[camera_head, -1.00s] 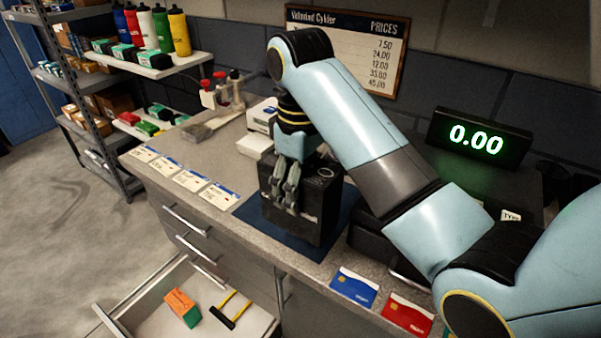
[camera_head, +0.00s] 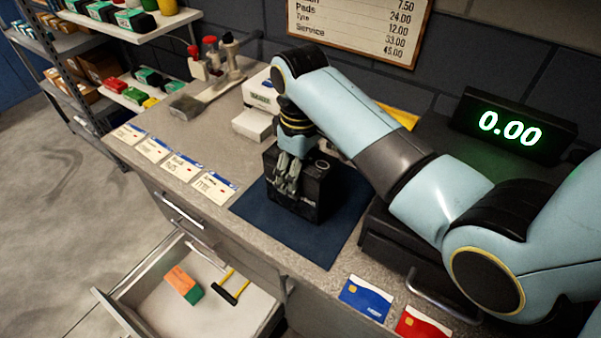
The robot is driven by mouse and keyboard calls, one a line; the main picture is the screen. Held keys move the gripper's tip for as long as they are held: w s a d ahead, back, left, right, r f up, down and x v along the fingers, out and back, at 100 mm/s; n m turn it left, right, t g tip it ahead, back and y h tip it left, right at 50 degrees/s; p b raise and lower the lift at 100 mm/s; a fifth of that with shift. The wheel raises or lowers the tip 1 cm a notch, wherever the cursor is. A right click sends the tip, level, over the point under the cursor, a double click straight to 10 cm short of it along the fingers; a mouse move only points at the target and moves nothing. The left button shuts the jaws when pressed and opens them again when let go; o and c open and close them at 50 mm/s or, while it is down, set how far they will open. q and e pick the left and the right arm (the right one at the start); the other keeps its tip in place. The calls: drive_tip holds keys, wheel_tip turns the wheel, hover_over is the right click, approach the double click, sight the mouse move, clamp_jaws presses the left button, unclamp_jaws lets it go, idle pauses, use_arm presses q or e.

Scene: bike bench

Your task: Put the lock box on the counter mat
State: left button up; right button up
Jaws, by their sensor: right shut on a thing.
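The lock box (camera_head: 310,190) is a black box with a round dial on top. It is over the dark blue counter mat (camera_head: 326,245), towards the mat's back left part, and looks upright. I cannot tell for sure whether its underside touches the mat. My right gripper (camera_head: 286,185) points down at the box's left front side and is shut on it. The fingers hide part of the box. My left gripper is not in view.
A blue card (camera_head: 366,298) and a red card (camera_head: 421,324) lie at the counter's front. Several price cards (camera_head: 183,167) lie left of the mat. The open drawer (camera_head: 245,310) holds an orange-green box (camera_head: 183,285) and a yellow-black tool (camera_head: 231,287). A lit display (camera_head: 508,129) stands at right.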

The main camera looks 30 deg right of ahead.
drive_tip(key=shift+d+f, duration=0.1)
drive_tip(key=shift+f, duration=0.3)
drive_tip(key=shift+f, duration=0.1)
drive_tip(key=o, duration=1.7)
drive_tip(key=shift+s, duration=0.1)
